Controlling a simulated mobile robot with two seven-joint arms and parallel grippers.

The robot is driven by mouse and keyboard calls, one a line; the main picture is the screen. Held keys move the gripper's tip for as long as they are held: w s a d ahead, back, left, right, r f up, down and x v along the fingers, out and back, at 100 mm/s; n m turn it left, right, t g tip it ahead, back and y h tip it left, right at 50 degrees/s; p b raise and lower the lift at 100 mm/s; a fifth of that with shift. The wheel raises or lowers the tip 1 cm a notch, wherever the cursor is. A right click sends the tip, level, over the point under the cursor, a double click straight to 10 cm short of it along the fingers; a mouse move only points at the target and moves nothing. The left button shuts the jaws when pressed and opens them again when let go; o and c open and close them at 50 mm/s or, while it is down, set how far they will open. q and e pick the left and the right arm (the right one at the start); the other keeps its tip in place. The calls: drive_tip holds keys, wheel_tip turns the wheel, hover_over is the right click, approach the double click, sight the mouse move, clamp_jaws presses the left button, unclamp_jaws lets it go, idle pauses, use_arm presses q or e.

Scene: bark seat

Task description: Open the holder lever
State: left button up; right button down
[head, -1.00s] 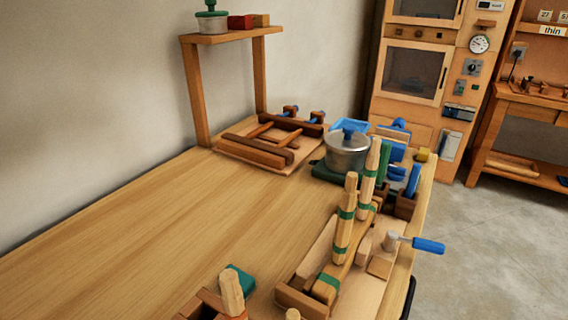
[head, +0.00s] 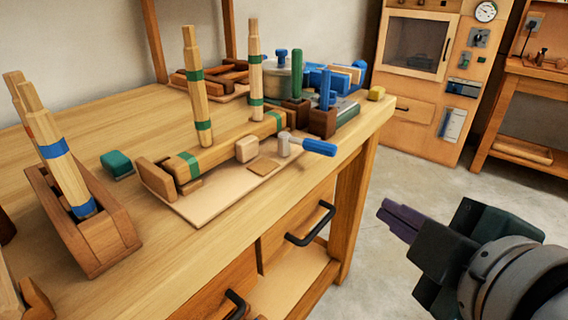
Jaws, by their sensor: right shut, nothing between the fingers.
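The holder (head: 225,148) is a wooden fixture on a pale base board near the table's right edge. Two upright wooden pegs with green bands stand at it. Its lever (head: 312,146) has a blue handle and a pale round pivot, and the handle points right, toward the table edge. My right gripper (head: 384,212) is at the lower right, beyond the table's edge, with its dark purple fingers together and empty. It is apart from the lever, lower and to its right. My left gripper is not in view.
A wooden box (head: 108,236) with blue-banded pegs stands at the left front. A green block (head: 117,164) lies near the holder. A pot (head: 279,80) and blue-handled items stand behind. Drawers with black handles (head: 311,224) are below the tabletop. Open floor lies right of the table.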

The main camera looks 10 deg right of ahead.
use_arm(q)
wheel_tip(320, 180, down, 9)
drive_tip(key=b, duration=0.6)
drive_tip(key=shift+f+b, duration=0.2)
drive_tip(key=shift+b, duration=0.2)
use_arm(e)
drive_tip(key=w+a+f+n+t+y, duration=0.1)
drive_tip(key=w+a+f+n+t, duration=0.2)
drive_tip(key=n, duration=0.4)
drive_tip(key=shift+a+t+y, duration=0.4)
drive_tip(key=shift+a+t, duration=0.45)
drive_tip(key=shift+t, duration=0.05)
drive_tip(key=shift+w+f, duration=0.1)
drive_tip(key=shift+f, duration=0.05)
drive_tip(key=b, duration=0.2)
approach(311, 148)
drive_tip(key=w+a, duration=0.2)
drive_tip(key=a, duration=0.1)
drive_tip(key=w+d, duration=0.2)
drive_tip(key=w, duration=0.1)
drive_tip(key=shift+w+f, duration=0.1)
drive_tip(key=shift+w+d, duration=0.3)
drive_tip(key=shift+d, duration=0.1)
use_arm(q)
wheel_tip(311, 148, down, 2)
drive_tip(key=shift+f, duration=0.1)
